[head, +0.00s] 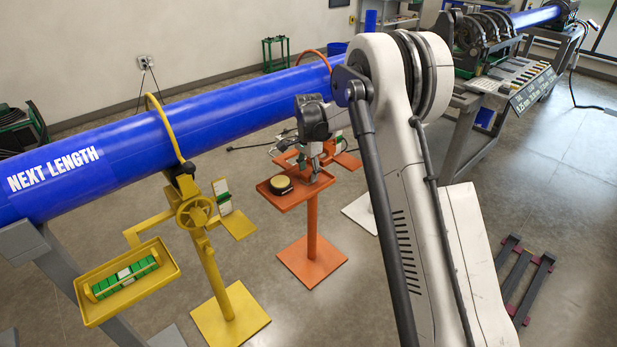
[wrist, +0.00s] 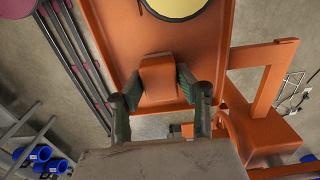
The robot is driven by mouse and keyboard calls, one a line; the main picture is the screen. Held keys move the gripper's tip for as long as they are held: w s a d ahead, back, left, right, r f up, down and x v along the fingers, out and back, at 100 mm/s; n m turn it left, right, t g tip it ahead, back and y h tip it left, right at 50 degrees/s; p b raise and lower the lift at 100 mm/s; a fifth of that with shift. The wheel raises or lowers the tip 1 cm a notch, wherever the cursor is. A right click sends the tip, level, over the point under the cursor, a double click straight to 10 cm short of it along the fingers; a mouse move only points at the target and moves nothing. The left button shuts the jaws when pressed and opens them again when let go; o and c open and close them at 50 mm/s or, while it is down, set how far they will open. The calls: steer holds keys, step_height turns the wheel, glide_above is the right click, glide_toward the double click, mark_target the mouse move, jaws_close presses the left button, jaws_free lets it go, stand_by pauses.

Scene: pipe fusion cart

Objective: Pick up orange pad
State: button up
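The orange pad (wrist: 158,78) is a block lying over the near part of an orange tray (wrist: 122,45) in the wrist view. My gripper (wrist: 159,85) has its two dark green fingers on either side of the pad, very close to its edges. I cannot tell whether both fingers touch it or whether it is lifted. In the head view, my gripper (head: 316,172) points down at the right side of the orange tray (head: 291,203). The pad cannot be made out there.
A black and yellow tape measure (head: 281,185) lies in the tray beside my gripper. A blue pipe (head: 215,112) runs behind the orange stand (head: 312,262). A yellow stand (head: 230,313) with its own tray (head: 170,268) is to the left.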

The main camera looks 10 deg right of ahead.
mark_target(308, 172)
steer(key=c, duration=0.4)
steer(key=shift+r, duration=0.1)
steer(key=shift+r, duration=0.55)
step_height(308, 172, up, 3)
steer(key=shift+f, duration=0.1)
steer(key=s+a+r, duration=0.7)
steer(key=s+a, duration=0.1)
steer(key=shift+s, duration=0.2)
steer(key=o, duration=0.6)
steer(key=c, duration=0.5)
